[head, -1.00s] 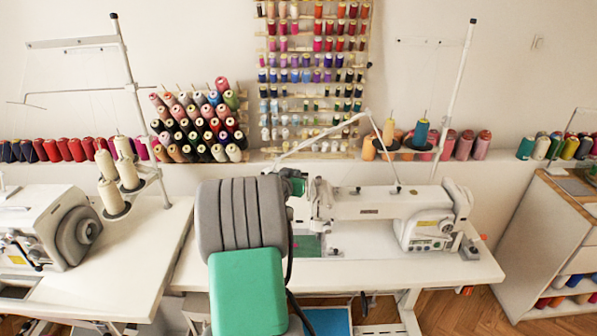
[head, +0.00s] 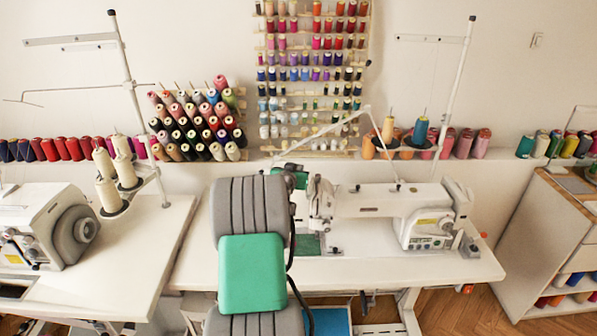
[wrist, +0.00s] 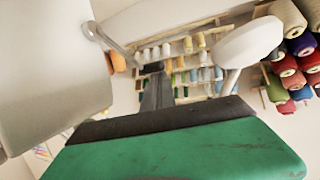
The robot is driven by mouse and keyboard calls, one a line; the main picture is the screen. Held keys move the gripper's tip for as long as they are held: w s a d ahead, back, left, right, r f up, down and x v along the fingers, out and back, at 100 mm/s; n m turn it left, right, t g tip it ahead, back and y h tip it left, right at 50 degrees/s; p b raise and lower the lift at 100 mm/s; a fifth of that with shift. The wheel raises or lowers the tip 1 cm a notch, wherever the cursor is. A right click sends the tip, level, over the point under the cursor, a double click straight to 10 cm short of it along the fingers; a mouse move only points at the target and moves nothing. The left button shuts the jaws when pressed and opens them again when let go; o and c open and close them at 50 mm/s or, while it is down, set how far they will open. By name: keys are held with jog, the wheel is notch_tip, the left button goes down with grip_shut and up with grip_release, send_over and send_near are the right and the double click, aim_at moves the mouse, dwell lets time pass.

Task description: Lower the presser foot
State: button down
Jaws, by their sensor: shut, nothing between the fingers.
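The white sewing machine (head: 375,203) stands on the middle table, its needle head (head: 321,200) at its left end. The presser foot area (head: 330,243) is small under that head, and I cannot make out whether the foot is up or down. My gripper (wrist: 154,68) is shut and empty in the wrist view, its dark fingers pointing away between a large white body on the left and a white rounded part (wrist: 248,43) on the right. In the head view my arm hides part of the gripper, beside the machine's left end. I see no clear contact with the machine.
Thread stand rods (head: 345,125) rise behind the machine. A thread rack (head: 308,75) hangs on the wall, with a cone rack (head: 198,125) left of it. Another machine (head: 45,228) stands on the left table. The middle table's front right (head: 375,268) is clear.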

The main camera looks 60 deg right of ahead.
jog(key=shift+f+b, duration=2.7)
jog(key=shift+f, duration=0.2)
jog(key=s+a+r+p, duration=0.1)
jog(key=s+a+r, duration=0.1)
jog(key=a, duration=0.3)
jog(key=shift+s+a+r, duration=0.25)
jog(key=shift+s+r, duration=0.1)
jog(key=shift+r, duration=0.35)
